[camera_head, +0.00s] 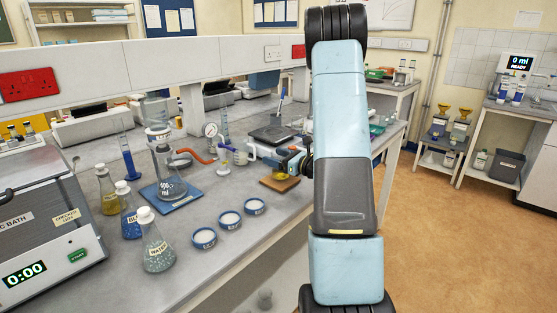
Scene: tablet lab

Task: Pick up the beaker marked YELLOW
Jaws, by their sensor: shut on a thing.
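A small beaker with yellow contents (281,174) is just left of my blue arm, at or just above a brown mat (270,183) on the grey bench. Any word on it is too small to read. My gripper (285,166) is small and partly hidden beside the arm. It is at the beaker and is shut on it. I cannot tell whether the beaker touches the mat.
Three white dishes (229,219) and labelled flasks (157,245) stand at the front left. A balance (273,134) is behind the beaker. Bare bench lies between the dishes and the brown mat.

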